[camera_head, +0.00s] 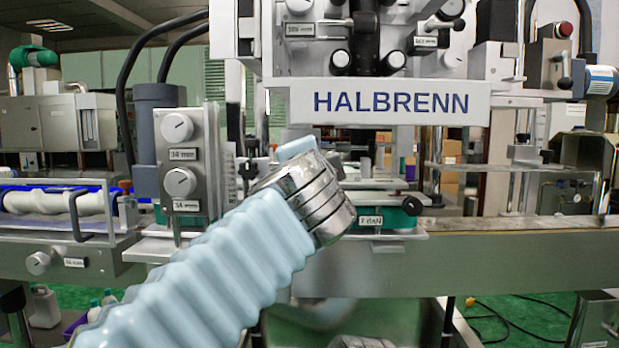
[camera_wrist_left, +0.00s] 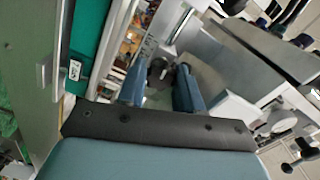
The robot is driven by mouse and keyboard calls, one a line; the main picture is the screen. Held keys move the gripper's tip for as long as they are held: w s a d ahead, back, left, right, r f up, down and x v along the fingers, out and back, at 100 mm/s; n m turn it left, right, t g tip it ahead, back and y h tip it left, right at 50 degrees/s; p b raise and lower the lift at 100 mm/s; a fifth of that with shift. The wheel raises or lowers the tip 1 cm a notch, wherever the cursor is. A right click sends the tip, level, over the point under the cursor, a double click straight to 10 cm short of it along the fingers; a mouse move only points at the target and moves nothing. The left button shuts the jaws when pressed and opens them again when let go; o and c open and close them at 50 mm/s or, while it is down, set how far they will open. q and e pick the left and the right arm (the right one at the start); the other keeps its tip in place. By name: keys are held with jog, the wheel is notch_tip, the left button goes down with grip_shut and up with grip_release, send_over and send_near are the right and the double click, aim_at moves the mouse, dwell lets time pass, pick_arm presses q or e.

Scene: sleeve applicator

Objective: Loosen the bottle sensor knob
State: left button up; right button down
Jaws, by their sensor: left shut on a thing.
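My left arm, in a pale blue ribbed sleeve, reaches in from the lower left of the head view. My left gripper (camera_head: 297,148) is beyond its shiny wrist rings, mostly hidden by them, with a pale blue part showing above. In the left wrist view the two blue fingers of the gripper (camera_wrist_left: 160,80) stand either side of a small dark knob (camera_wrist_left: 157,68), and they are shut on it. In the head view the held knob is hidden behind my wrist. My right gripper is in neither view.
The HALBRENN panel (camera_head: 391,103) spans the machine above my gripper. A plate with two dials (camera_head: 180,155) stands close on the left. A black knob (camera_head: 412,206) sits to the right. The conveyor (camera_head: 530,225) runs right, with open space above its bed.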

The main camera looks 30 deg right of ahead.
pick_arm(q)
jog(key=shift+n+b, duration=1.2)
jog(key=shift+n, duration=3)
jog(key=shift+f, duration=0.1)
jog(key=o, duration=1)
jog(key=shift+o, duration=0.2)
jog(key=b+v, duration=0.5)
jog(key=v, duration=0.8)
jog(key=shift+s+a, duration=0.25)
jog(key=shift+s, duration=0.05)
